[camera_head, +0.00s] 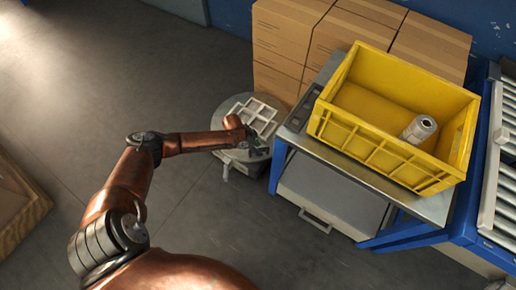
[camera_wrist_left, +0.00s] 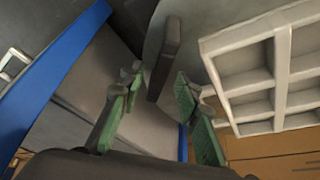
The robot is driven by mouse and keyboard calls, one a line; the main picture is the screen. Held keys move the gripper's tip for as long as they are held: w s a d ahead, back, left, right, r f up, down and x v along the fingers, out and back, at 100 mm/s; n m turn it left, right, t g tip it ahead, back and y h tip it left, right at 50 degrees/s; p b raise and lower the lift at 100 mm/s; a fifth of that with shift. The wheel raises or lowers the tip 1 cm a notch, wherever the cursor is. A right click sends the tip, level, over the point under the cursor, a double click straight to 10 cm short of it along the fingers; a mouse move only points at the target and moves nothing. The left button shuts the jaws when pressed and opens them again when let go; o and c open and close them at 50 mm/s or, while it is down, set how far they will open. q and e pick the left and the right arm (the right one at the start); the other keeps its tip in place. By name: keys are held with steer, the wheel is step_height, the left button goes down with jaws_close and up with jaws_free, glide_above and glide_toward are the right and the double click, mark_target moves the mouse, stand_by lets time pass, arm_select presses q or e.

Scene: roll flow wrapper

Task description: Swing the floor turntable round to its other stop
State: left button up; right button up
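The floor turntable (camera_head: 226,108) is a round grey disc on a low base, left of the blue-legged bench in the head view. A white compartment tray (camera_head: 263,112) lies on it; the tray fills the right of the left wrist view (camera_wrist_left: 279,60). A dark upright handle (camera_wrist_left: 167,55) stands by the grey disc (camera_wrist_left: 197,62). My left gripper (camera_head: 257,147) is at the disc's near right edge. In the left wrist view its green-padded fingers (camera_wrist_left: 158,78) are apart, with the handle showing in the gap. Whether they touch it I cannot tell. My right gripper is not in view.
A metal bench (camera_head: 296,128) stands close right of the turntable, bearing a yellow crate (camera_head: 375,136) with a white roll (camera_head: 419,129) in it. Cardboard boxes (camera_head: 282,40) are stacked behind. A roller conveyor (camera_head: 506,140) is far right.

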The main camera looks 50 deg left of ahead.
arm_select(q)
steer(key=shift+c, duration=0.2)
jaws_close()
stand_by(0.4)
